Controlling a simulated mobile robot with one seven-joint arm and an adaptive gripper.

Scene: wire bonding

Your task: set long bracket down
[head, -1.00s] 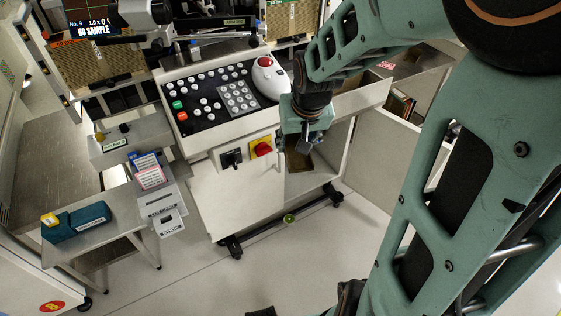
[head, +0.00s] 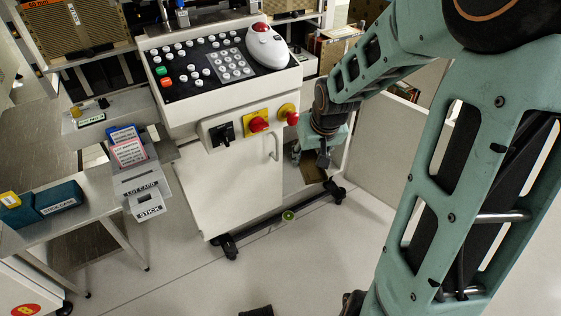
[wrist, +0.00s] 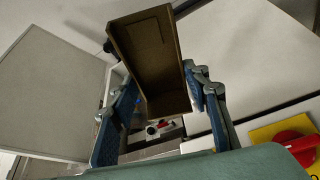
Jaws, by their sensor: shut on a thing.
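The long bracket (wrist: 148,50) is a brown, open channel shape in the wrist view. It lies between the two blue-padded fingers of my gripper (wrist: 160,88), which is shut on it. The bracket is tilted in that view and extends up, away from the wrist. In the head view my gripper (head: 323,154) hangs down to the right of the white cabinet's handle. A brown patch shows below it, and I cannot tell whether that is the bracket.
The white console (head: 225,85) has buttons, a trackball mouse (head: 266,48), a red knob on yellow (head: 258,124) and a red emergency button (head: 291,110). A side table with a teal stick box (head: 58,198) stands left. Open floor (head: 300,255) lies in front.

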